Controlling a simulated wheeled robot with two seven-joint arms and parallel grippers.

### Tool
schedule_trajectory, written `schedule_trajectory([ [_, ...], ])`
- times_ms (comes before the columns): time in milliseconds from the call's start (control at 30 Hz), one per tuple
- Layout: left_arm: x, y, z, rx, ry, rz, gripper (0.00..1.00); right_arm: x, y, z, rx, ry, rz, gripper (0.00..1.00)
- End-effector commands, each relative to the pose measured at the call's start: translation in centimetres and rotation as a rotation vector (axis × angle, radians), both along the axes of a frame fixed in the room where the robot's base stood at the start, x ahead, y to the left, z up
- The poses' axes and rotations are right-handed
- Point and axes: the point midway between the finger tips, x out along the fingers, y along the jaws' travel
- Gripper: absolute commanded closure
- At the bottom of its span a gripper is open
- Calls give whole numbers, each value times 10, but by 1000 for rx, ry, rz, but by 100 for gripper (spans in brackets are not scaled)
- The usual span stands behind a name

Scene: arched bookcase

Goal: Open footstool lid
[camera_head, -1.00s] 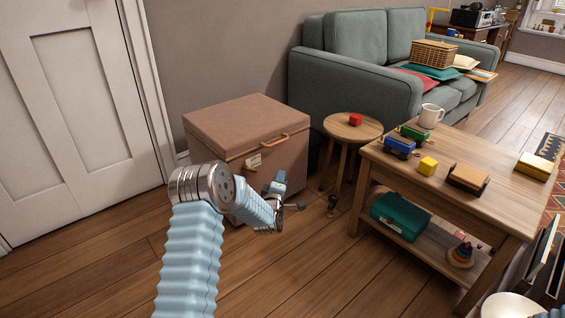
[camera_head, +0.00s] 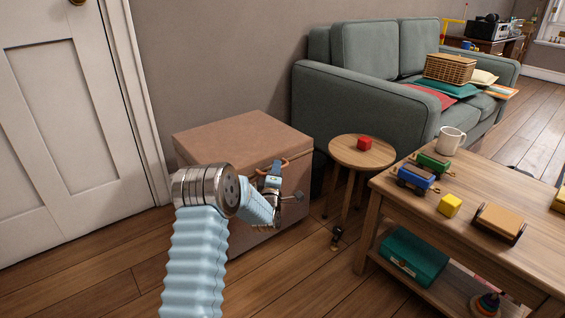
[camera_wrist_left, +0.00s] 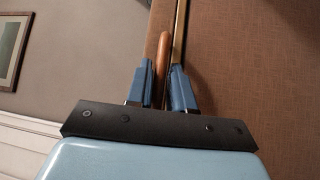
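The footstool is a brown box with a flat lid (camera_head: 240,138), which is down on the body (camera_head: 290,205). An orange-brown handle (camera_head: 285,163) sits at the lid's front edge. My left gripper (camera_head: 272,168) is at this handle and hides part of it and of the front. In the left wrist view the handle (camera_wrist_left: 162,60) lies between the two blue fingers of my left gripper (camera_wrist_left: 161,80). The fingers stand apart, with narrow gaps beside the handle. My right gripper is not in view.
A wooden table (camera_head: 400,215) with toys and a mug is at the right. A sofa (camera_head: 350,105) is behind, a white door (camera_head: 60,120) at left. The floor in front is clear.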

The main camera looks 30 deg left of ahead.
Motion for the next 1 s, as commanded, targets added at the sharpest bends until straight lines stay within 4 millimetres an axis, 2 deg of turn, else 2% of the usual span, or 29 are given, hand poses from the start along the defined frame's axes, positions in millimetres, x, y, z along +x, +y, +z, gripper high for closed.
schedule_trajectory([
  [300,-1,1,1,1,0,0,79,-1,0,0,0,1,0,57],
  [433,-1,1,1,1,0,0,99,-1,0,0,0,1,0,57],
  [767,-1,1,1,0,1,0,100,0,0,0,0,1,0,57],
  [867,-1,1,7,-8,3,1,100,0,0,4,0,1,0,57],
  [1000,-1,2,27,-41,15,0,100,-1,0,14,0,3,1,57],
])
